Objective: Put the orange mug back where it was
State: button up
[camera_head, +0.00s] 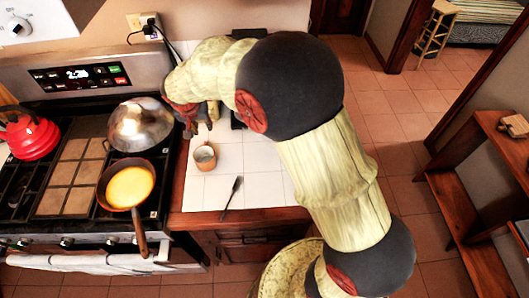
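A small mug (205,157) stands upright on the white tiled counter, just right of the stove.
A dark utensil (232,197) lies on the white counter (265,190) right of the mug. A pan of yellow food (129,188), a metal dome lid (140,124) and a red kettle (29,134) are on the stove. Bare tiles surround the mug.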

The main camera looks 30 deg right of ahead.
jog(key=s+d+r+n, duration=0.1)
jog(key=s+d+r, duration=0.3)
jog(key=s+r, duration=0.3)
jog(key=s+d+r+n, duration=0.1)
jog(key=s+d+r, duration=0.3)
jog(key=s+r, duration=0.3)
jog(key=s+d+r+n+t, duration=0.1)
jog(key=s+r, duration=0.1)
jog(key=s, duration=0.8)
jog(key=s+d+r+n+y, duration=0.1)
jog(key=s, duration=0.9)
jog(key=shift+d+r+t+y, duration=0.15)
jog(key=shift+r+t+y, duration=0.15)
jog(key=shift+r+t, duration=0.1)
